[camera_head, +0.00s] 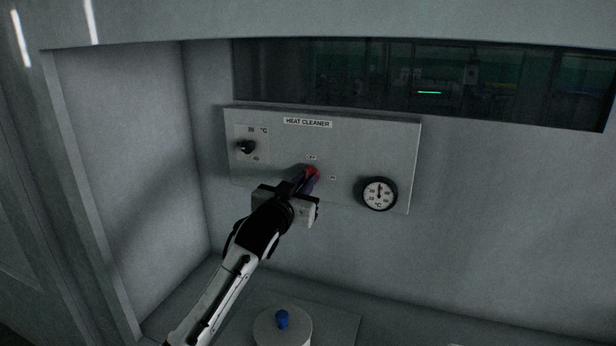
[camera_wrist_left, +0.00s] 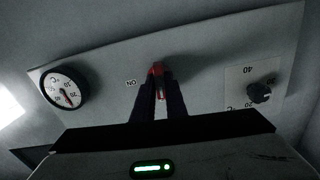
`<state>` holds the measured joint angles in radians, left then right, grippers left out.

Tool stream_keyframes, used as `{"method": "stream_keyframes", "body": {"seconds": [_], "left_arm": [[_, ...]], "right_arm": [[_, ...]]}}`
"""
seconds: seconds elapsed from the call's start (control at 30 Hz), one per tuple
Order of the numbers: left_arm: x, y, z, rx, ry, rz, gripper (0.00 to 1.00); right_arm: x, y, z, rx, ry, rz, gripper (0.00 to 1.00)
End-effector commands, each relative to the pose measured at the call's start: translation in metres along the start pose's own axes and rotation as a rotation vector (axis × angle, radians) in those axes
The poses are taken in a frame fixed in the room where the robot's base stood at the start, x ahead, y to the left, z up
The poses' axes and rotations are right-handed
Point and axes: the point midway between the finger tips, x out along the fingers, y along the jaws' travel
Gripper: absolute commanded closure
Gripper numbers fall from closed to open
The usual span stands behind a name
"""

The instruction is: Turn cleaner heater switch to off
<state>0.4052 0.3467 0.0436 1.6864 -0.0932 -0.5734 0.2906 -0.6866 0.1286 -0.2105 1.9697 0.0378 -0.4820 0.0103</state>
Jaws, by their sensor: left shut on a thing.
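The heater switch is a red rotary handle (camera_head: 313,172) on the grey panel labelled HEAT CLEANER (camera_head: 400,136). The OFF mark is just above it and another mark is to its right. My left gripper (camera_head: 307,178) reaches up to the switch and is shut on it. In the left wrist view the red handle (camera_wrist_left: 157,70) shows between the two dark fingers of my left gripper (camera_wrist_left: 158,92), with an ON mark to its left. The fingers hide part of the handle, so its exact angle is hard to tell. My right gripper is in neither view.
A black knob (camera_head: 247,147) with a temperature scale is at the panel's left. A round dial gauge (camera_head: 379,193) is at its right. A dark window (camera_head: 350,75) is above. A blue knob (camera_head: 282,319) on a round base stands below. Side walls bound the recess.

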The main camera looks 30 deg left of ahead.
Motion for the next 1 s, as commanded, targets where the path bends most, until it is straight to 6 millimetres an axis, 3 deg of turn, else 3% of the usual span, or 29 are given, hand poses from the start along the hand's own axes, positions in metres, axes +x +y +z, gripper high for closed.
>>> {"method": "stream_keyframes", "body": {"seconds": [0.03, 0.07, 0.17, 0.47, 1.0], "left_arm": [[0.000, 0.000, -0.004, -0.049, 0.003, -0.001, 1.00], [0.000, -0.001, -0.003, -0.036, 0.004, -0.001, 0.83], [0.000, -0.001, -0.002, -0.030, 0.004, -0.001, 0.70], [-0.002, 0.000, -0.001, -0.025, 0.000, 0.000, 0.70], [-0.054, 0.000, -0.002, -0.024, -0.002, 0.001, 0.70]], "right_arm": [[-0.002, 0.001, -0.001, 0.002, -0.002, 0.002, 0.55], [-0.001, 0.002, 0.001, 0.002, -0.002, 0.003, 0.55], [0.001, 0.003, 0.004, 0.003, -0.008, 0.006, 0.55], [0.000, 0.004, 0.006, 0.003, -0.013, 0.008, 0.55], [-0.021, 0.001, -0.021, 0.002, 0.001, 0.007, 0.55]]}}
